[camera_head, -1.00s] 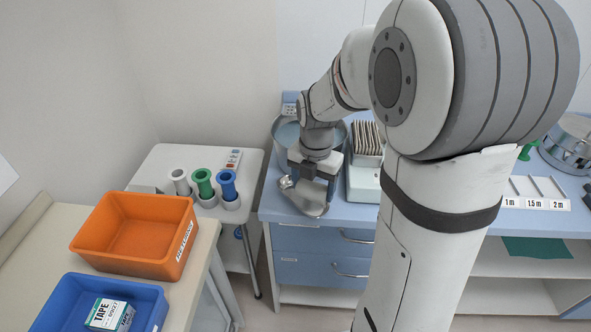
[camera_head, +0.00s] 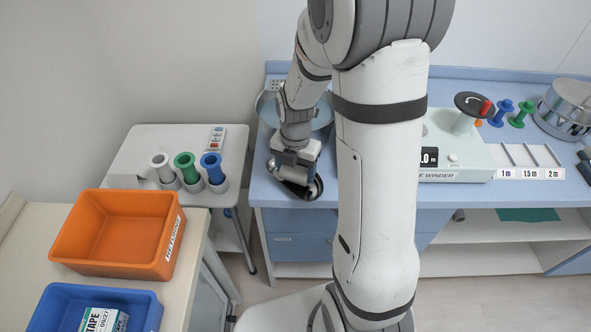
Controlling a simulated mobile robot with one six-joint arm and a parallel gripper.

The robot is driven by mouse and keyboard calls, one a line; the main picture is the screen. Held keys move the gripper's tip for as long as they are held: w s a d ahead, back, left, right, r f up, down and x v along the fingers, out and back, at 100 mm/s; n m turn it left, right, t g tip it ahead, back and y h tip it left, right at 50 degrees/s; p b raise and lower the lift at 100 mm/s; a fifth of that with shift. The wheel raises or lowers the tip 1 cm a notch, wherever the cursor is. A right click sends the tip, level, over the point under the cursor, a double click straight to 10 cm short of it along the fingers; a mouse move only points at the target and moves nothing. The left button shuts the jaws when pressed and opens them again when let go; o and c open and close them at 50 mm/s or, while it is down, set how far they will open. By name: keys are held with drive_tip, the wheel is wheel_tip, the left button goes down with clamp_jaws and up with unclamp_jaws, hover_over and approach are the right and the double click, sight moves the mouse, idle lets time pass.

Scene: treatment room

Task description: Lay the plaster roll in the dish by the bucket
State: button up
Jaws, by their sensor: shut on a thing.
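My gripper (camera_head: 303,184) points down at the front left of the blue counter, just over the grey metal dish (camera_head: 292,187). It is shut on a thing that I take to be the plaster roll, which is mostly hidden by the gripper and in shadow. I cannot tell whether the roll touches the dish. The bucket (camera_head: 266,108) stands right behind the dish, partly covered by my arm.
The tape winder (camera_head: 455,160) and length slots (camera_head: 530,158) lie to the right, with a steel pot (camera_head: 568,105) beyond. At left are a white trolley (camera_head: 150,138) with coloured spools, an orange bin (camera_head: 118,250) and a blue bin (camera_head: 140,300).

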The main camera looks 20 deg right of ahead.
drive_tip(key=shift+f, duration=0.55)
drive_tip(key=shift+f, duration=0.1)
drive_tip(key=o, duration=0.8)
drive_tip(key=shift+c, duration=0.2)
